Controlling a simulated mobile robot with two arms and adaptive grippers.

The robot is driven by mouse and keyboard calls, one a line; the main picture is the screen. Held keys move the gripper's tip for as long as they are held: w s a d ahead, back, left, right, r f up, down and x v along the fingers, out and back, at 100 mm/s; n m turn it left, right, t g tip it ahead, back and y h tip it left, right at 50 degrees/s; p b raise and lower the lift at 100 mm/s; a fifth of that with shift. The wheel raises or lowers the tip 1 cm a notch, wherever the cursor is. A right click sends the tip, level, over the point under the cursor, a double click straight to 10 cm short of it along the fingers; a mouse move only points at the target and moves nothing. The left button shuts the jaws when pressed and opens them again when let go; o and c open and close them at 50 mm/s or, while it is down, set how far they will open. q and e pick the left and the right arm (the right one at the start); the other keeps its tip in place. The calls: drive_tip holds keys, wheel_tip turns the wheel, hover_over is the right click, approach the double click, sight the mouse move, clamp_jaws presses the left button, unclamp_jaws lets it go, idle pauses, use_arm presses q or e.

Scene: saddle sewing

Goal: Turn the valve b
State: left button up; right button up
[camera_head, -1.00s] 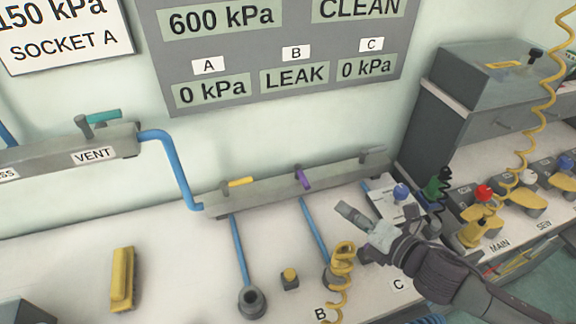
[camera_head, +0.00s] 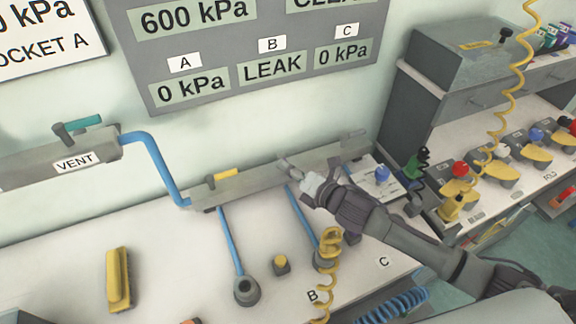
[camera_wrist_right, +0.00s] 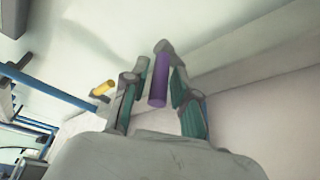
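Valve b's purple handle (camera_wrist_right: 158,80) shows in the right wrist view between the two fingers of my right gripper (camera_wrist_right: 155,85). The fingers stand on either side of it with gaps, so the gripper looks open. In the head view my right gripper (camera_head: 287,167) is at the middle of the grey manifold (camera_head: 240,186) and hides the purple handle. The yellow handle (camera_head: 221,174) is to the left and a grey handle (camera_head: 354,135) to the right. The display panel (camera_head: 250,40) reads LEAK under B, and 0 kPa under A and C. My left gripper is not in view.
A blue pipe (camera_head: 160,160) joins the manifold to the VENT block (camera_head: 100,150). Blue hoses run down to sockets, one with a yellow coiled hose (camera_head: 328,245). A yellow block (camera_head: 118,280) lies on the bench at left. Clamps and a grey box (camera_head: 470,60) stand at right.

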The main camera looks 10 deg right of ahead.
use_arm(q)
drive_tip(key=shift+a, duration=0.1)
use_arm(e)
drive_tip(key=shift+w+a+f, duration=0.1)
drive_tip(key=shift+w+a, duration=0.1)
drive_tip(key=shift+w, duration=0.1)
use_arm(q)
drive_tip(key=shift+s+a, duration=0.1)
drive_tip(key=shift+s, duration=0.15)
use_arm(e)
clamp_jaws()
